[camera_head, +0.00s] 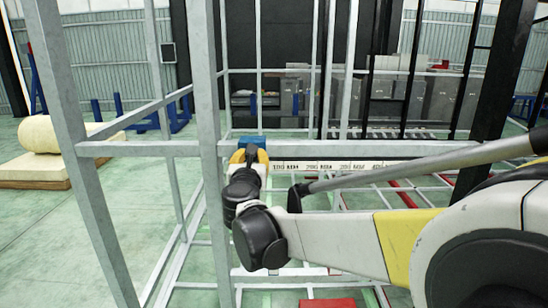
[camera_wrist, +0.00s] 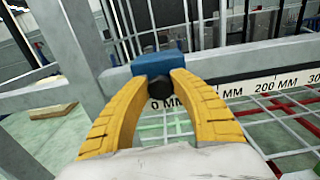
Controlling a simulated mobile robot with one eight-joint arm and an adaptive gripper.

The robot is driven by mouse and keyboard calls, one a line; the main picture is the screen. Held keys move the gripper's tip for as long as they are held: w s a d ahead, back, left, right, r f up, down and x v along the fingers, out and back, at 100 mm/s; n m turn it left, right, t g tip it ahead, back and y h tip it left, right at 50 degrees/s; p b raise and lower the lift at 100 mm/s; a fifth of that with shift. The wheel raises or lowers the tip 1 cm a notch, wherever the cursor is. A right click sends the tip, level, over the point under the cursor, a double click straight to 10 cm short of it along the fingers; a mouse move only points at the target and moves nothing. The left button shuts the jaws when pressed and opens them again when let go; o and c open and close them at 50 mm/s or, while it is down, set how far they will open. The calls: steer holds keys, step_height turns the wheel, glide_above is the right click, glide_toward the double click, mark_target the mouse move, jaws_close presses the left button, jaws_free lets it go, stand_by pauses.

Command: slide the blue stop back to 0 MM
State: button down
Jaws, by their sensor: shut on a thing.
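The blue stop (camera_head: 251,140) sits on a grey horizontal rail (camera_head: 330,149), beside an upright post. The wrist view shows the blue stop (camera_wrist: 160,64) on top of the rail, with a black knob (camera_wrist: 156,83) on its near side. My gripper (camera_wrist: 158,85) has its two yellow fingers closed on the knob from either side. The white scale (camera_wrist: 262,86) runs along the rail to the right. Its "0 MM" mark (camera_wrist: 166,103) shows between the fingers, just below the knob. The right finger hides part of the scale.
A grey upright post (camera_head: 208,120) stands just left of the stop. Thin white and red bars (camera_head: 400,192) form a lattice beyond the rail. A cream roll on a pallet (camera_head: 38,168) lies far left. Open green floor (camera_head: 40,235) shows at left.

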steer(key=shift+a+r, duration=0.1)
steer(key=shift+a, duration=0.5)
steer(key=c, duration=1.4)
jaws_free()
steer(key=o, duration=0.3)
steer(key=shift+a, duration=0.25)
steer(key=shift+d, duration=0.15)
steer(key=shift+s, duration=0.2)
steer(key=s, duration=1.1)
steer(key=shift+s+d, duration=0.15)
steer(key=shift+s, duration=0.15)
